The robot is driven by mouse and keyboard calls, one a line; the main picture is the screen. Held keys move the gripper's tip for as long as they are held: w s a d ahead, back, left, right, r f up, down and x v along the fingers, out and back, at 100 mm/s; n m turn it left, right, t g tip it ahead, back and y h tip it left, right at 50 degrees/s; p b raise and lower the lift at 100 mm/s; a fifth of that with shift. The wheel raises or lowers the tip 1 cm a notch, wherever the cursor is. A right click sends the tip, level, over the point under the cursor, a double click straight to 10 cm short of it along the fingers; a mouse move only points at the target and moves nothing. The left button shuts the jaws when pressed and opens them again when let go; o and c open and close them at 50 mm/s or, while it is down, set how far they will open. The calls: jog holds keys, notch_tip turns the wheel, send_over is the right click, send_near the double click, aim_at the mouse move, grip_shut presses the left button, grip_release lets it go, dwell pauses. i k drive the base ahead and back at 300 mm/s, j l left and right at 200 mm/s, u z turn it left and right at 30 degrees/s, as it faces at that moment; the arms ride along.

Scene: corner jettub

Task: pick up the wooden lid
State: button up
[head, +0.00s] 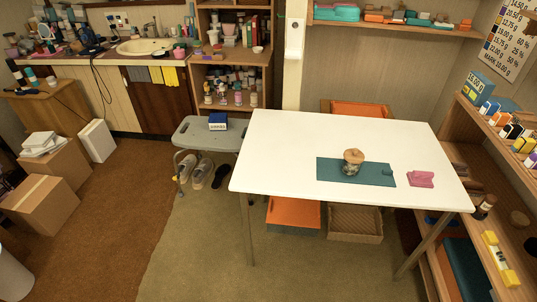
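A round wooden lid (354,154) sits on top of a small dark patterned jar (351,168). The jar stands upright on a teal mat (328,173) on the white table (290,150). The lid looks light brown and seems to cover the jar's mouth. A small dark teal object (387,171) lies on the mat to the right of the jar. My gripper is not in view.
A pink folded cloth (420,179) lies on the table right of the mat. The table's left half is clear. A grey stool (205,133) with a blue box stands left of it. A loaded wooden shelf (510,150) is close on the right. Carpet is open in front.

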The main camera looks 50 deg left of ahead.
aim_at(354, 156)
jog(key=u, duration=1.2)
jog(key=i+j+z, duration=0.2)
jog(key=i+j, duration=0.3)
jog(key=i+j+z, duration=0.2)
jog(key=i+j, duration=0.35)
jog(key=i+j+z, duration=0.15)
jog(key=i+j, duration=0.3)
jog(key=j, duration=0.25)
